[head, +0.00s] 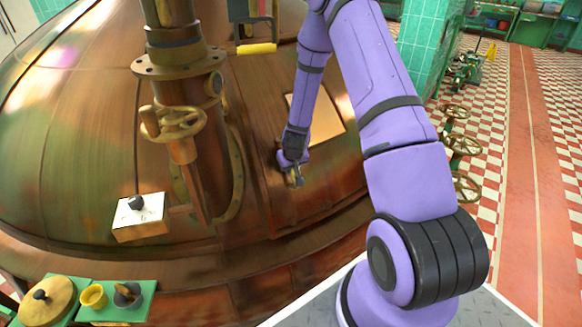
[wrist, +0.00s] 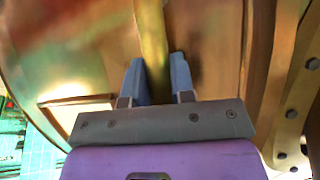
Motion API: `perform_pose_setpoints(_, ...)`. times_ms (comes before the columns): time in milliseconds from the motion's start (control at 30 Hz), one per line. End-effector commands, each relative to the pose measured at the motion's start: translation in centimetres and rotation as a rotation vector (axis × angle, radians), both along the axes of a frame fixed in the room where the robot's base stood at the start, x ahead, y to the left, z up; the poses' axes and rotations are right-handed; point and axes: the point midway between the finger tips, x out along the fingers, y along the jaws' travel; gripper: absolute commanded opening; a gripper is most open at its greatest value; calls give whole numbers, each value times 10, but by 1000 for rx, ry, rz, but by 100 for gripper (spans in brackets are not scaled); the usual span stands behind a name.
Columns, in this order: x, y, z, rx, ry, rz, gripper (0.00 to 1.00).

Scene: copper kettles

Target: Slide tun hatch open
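The copper tun (head: 90,120) fills the left and middle of the head view. The hatch (head: 320,188) looks like a copper panel low on its right side, partly hidden by my arm. A brass bar handle (wrist: 152,35) stands out from the copper in the wrist view. My gripper (head: 295,178) is at this handle in the head view. In the wrist view, my gripper (wrist: 160,78) has one finger on each side of the bar, and the bar fills the gap. The fingers look closed on it.
A bright rectangular panel or opening (head: 325,118) lies behind my arm. Green stands (head: 118,310) are at lower left. Several valve wheels (head: 461,145) stand right, beside checkered floor.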

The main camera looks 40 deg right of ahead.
Motion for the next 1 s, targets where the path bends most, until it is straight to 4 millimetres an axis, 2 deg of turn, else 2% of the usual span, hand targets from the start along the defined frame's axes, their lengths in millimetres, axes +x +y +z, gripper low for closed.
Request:
perform_pose_setpoints(33,0,0,0,0,0,0,7)
perform_pose_setpoints(67,0,0,0,0,0,0,0)
perform_pose_setpoints(233,0,-1,0,0,0,0,0)
perform_pose_setpoints(367,1,-14,0,2,-2,3,0)
perform_pose_setpoints(1000,1,-146,1,4,-14,93,0)
